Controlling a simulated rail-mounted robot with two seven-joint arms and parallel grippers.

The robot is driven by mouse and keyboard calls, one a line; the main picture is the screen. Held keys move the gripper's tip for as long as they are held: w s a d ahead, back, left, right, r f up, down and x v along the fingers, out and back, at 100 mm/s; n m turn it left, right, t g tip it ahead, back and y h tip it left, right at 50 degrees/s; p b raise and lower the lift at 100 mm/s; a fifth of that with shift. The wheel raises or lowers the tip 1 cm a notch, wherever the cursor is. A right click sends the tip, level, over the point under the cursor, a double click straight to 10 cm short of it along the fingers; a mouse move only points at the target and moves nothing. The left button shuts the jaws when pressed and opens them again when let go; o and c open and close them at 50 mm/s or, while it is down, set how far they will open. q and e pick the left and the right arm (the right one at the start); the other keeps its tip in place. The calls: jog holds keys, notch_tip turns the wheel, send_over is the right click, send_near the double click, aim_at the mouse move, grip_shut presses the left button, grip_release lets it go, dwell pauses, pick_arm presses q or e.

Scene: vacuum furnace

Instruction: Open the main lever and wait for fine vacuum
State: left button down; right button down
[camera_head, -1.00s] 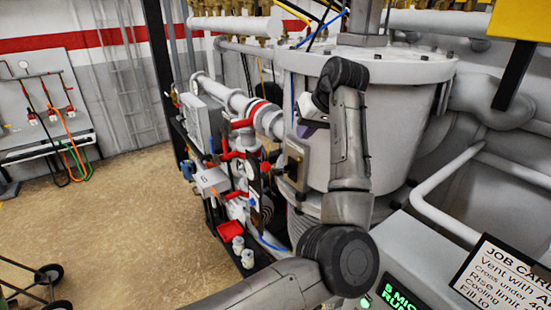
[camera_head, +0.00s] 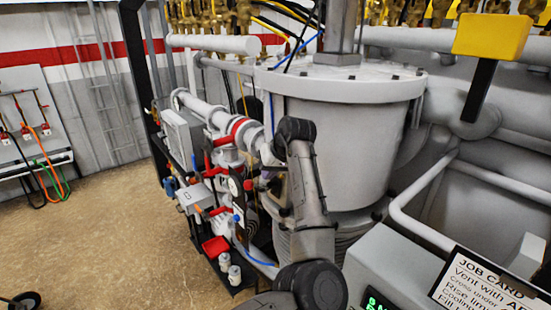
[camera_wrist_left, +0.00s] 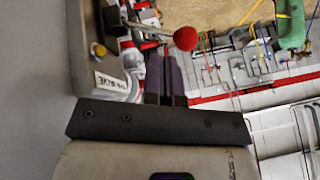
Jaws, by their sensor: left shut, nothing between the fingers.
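The vacuum furnace (camera_head: 350,130) is a large grey vessel with a flanged lid in the middle of the head view. Left of it stands a cluster of pipes and valves with red handles (camera_head: 215,172). My left gripper (camera_head: 267,179) is beside this cluster, in front of the vessel, partly hidden by my own arm. In the left wrist view a lever with a red ball knob (camera_wrist_left: 186,38) lies just beyond the fingertips. My left gripper (camera_wrist_left: 165,62) is shut and empty there; I cannot tell whether it touches the lever. Which handle is the main lever is unclear.
A control box with a green display (camera_head: 377,302) and a job card (camera_head: 487,282) stand at the lower right. A yellow box (camera_head: 491,36) is on a dark post. A red tray (camera_head: 215,246) sits low by the valves. Floor at left (camera_head: 110,230) is open.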

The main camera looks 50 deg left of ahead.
pick_arm(q)
jog(key=shift+s+a+f+p, duration=0.45)
jog(key=shift+s+a+f, duration=0.55)
jog(key=shift+s+f, duration=0.15)
pick_arm(e)
jog(key=shift+a+r, duration=0.1)
jog(key=shift+r, duration=0.5)
